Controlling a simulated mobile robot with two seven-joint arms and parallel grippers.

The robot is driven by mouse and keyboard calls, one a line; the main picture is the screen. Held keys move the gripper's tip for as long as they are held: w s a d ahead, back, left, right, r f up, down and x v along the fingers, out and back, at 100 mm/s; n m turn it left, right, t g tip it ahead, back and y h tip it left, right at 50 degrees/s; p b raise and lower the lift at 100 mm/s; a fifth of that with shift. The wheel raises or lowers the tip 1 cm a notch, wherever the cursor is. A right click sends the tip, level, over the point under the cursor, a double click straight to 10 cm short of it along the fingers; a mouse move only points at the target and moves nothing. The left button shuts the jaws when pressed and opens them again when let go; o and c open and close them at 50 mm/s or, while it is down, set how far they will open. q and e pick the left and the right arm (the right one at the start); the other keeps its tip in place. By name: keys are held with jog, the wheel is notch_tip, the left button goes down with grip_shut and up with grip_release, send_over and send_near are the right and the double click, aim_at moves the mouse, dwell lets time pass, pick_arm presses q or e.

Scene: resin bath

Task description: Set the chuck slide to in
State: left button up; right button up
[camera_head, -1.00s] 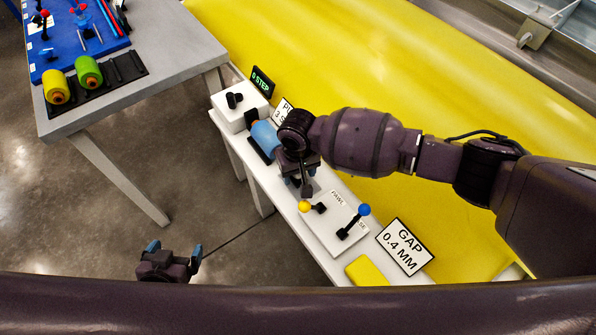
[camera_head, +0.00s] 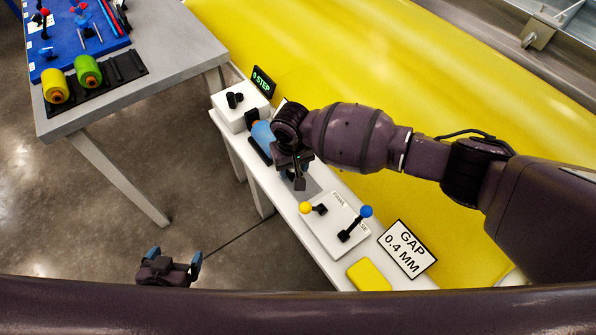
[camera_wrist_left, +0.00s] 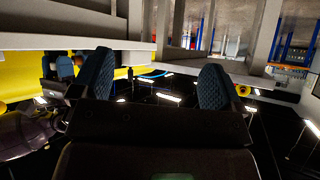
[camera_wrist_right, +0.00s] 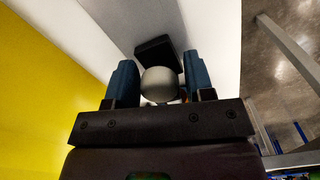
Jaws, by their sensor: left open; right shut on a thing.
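My right gripper (camera_wrist_right: 160,85) is shut on a pale grey ball knob (camera_wrist_right: 160,86), which sits between its blue fingers in the right wrist view. A black block (camera_wrist_right: 154,48) shows just beyond the knob. In the head view my right gripper (camera_head: 298,170) is over the narrow white bench, beside a light blue cylinder (camera_head: 263,133). My wrist hides the knob and most of the chuck slide there, so its position cannot be read. My left gripper (camera_head: 175,254) is open and empty, low over the floor; its spread fingers also show in the left wrist view (camera_wrist_left: 155,85).
A white panel (camera_head: 330,226) carries a yellow-knobbed lever (camera_head: 306,208) and a blue-knobbed lever (camera_head: 366,211). A GAP sign (camera_head: 407,249) and yellow block (camera_head: 368,275) stand nearer me. A "0 STEP" display (camera_head: 262,81) stands at the bench's far end. A grey table (camera_head: 180,50) is at left.

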jog(key=shift+w+a+f, duration=0.1)
jog(key=shift+w+a, duration=0.15)
jog(key=shift+w, duration=0.2)
jog(key=shift+w+r, duration=0.15)
jog(key=shift+r, duration=0.05)
jog(key=o, duration=1)
jog(key=shift+a, duration=0.1)
pick_arm(q)
jog(key=shift+w+r, duration=0.2)
jog(key=shift+w, duration=0.25)
pick_arm(e)
jog(key=shift+f, duration=0.1)
pick_arm(q)
jog(key=shift+s, duration=0.1)
